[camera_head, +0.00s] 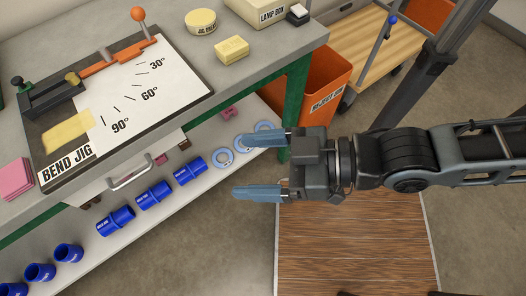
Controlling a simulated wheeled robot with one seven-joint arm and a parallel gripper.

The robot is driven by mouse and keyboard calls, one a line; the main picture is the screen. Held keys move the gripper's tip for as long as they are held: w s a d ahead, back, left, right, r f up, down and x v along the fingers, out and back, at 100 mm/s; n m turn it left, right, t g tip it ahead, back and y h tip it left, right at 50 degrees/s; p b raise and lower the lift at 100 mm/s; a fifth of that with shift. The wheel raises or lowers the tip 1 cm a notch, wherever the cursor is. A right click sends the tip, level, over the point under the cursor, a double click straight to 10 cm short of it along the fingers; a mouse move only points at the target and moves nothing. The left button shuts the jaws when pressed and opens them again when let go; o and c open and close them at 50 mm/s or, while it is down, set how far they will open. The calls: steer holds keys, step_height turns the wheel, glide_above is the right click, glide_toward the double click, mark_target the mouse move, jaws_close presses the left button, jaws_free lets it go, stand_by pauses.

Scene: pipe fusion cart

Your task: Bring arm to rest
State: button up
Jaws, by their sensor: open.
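My gripper (262,166) is open, with its two blue-grey fingers apart and nothing between them. It points left, reaching in from the right side of the picture. It hangs in front of the bench's right end, close to the lower shelf's edge in the picture. My arm (400,160) stretches horizontally to the right edge above the wooden floor mat.
A bench holds the bend jig (120,95), a jig grease tin (201,21), a yellow block (231,48) and a lamp box (262,10). Several blue couplings (154,195) lie on the lower shelf (140,235). An orange reject bin (315,85) and a wooden-topped cart (375,35) stand behind.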

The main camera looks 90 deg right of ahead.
steer(key=shift+s+d+r+n+y, duration=0.2)
steer(key=shift+s+n, duration=0.1)
steer(key=shift+s, duration=0.2)
steer(key=shift+s+d+r+n+y, duration=0.1)
steer(key=shift+s+d+r+n, duration=0.15)
steer(key=shift+s, duration=0.25)
steer(key=shift+a, duration=0.1)
stand_by(0.4)
